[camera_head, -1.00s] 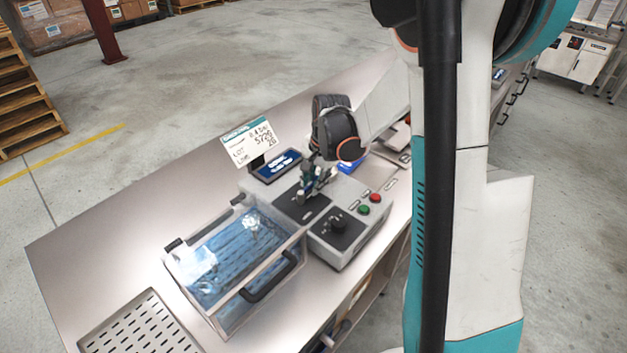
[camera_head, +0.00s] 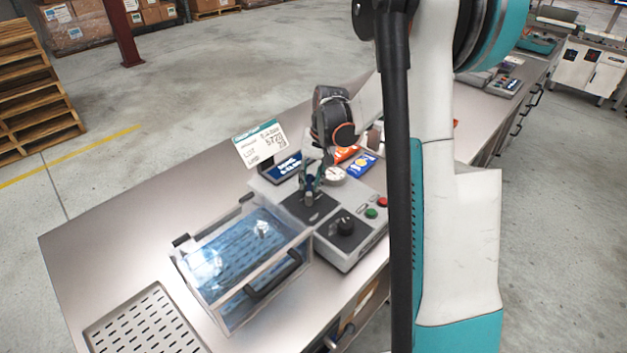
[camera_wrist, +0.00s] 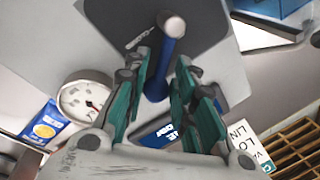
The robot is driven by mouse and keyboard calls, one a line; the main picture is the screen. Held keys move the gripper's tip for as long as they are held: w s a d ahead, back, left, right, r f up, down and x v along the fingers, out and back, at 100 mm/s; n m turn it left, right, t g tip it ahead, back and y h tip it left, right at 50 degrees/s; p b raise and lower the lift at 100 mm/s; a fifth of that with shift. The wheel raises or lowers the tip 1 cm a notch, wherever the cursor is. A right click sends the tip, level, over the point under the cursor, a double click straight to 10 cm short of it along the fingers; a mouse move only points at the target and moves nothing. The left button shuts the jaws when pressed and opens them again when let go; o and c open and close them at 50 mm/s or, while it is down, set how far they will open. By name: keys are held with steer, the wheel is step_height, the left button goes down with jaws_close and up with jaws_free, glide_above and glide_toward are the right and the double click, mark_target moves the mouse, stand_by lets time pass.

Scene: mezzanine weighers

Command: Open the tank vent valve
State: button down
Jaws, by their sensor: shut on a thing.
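The tank vent valve has a blue lever (camera_wrist: 160,75) with a pale round end, standing on a dark plate (camera_wrist: 195,20) in the wrist view. My gripper (camera_wrist: 163,68) is shut on the lever, its green-padded fingers on either side of it. In the head view my gripper (camera_head: 311,184) is over the dark plate of a grey control unit (camera_head: 337,259), and the lever is mostly hidden by the fingers. A clear tank (camera_head: 228,308) with blue contents and a black handle stands just left of the unit, its lid down.
The unit carries a black knob (camera_head: 346,226), a green button (camera_head: 371,213) and a red button (camera_head: 382,201). A round gauge (camera_head: 336,175), a blue packet (camera_head: 362,166) and a label card (camera_head: 261,144) are close behind my gripper.

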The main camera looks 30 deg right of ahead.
steer(key=a+n, duration=0.1)
steer(key=n, duration=0.1)
steer(key=w+a+n, duration=0.1)
steer(key=n, duration=0.1)
steer(key=shift+n+g, duration=0.3)
steer(key=shift+g, duration=0.1)
steer(key=shift+a+n+g, duration=0.25)
steer(key=shift+a+n, duration=0.3)
steer(key=shift+n, duration=0.65)
steer(key=shift+a+n+g, duration=0.25)
steer(key=shift+a+n, duration=0.25)
steer(key=shift+n, duration=0.7)
steer(key=c, duration=1.3)
jaws_free()
steer(key=shift+c, duration=0.2)
step_height(320, 180, up, 12)
steer(key=d, duration=0.2)
steer(key=shift+w, duration=0.25)
steer(key=shift+d+f, duration=0.1)
